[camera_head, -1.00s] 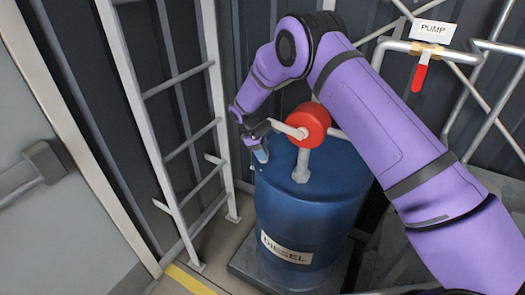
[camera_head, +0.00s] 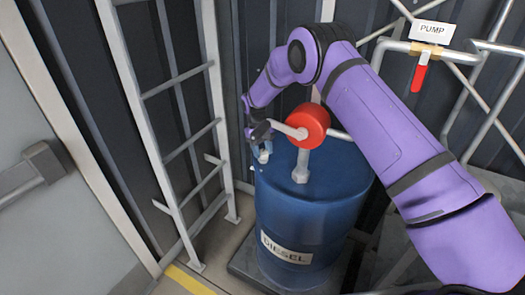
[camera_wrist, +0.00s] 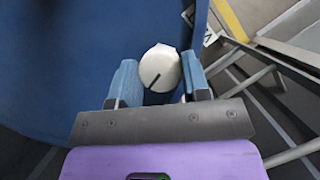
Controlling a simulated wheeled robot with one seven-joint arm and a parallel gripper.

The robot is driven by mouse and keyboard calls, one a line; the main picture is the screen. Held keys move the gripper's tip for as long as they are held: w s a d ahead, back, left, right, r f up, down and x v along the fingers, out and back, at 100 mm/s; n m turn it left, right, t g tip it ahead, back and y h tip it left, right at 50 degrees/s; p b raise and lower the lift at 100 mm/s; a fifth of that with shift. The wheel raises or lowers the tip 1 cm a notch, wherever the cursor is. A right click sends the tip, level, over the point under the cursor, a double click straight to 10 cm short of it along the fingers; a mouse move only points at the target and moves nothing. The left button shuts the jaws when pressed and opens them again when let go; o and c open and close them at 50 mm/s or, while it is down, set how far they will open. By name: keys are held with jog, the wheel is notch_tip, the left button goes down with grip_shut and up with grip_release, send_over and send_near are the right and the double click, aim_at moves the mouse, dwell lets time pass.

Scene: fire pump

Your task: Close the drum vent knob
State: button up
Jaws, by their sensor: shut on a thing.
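The drum vent knob (camera_wrist: 160,68) is a round white knob with a dark line on its face, seen in the wrist view on top of the blue drum (camera_wrist: 60,70). My gripper (camera_wrist: 158,82) has one blue finger on each side of the knob and is shut on it. In the head view my gripper (camera_head: 262,146) is at the left rear of the blue diesel drum's top (camera_head: 310,215), and the knob is mostly hidden there. The dark line on the knob runs slantwise towards the lower left in the wrist view.
A red hand pump (camera_head: 309,122) with a grey handle and stem stands on the drum close to my gripper. A white ladder (camera_head: 150,120) is to the left. Pipes with a red-handled valve (camera_head: 419,77) and a PUMP label are at the upper right.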

jog(key=shift+m+y, duration=0.4)
jog(key=shift+m, duration=0.7)
jog(key=o, duration=0.9)
jog(key=shift+o, duration=0.2)
jog(key=shift+w+r, duration=0.1)
jog(key=d+v, duration=0.1)
jog(key=v, duration=0.9)
jog(key=shift+w+a+r, duration=0.2)
jog(key=shift+a+r, duration=0.05)
jog(key=shift+a, duration=0.15)
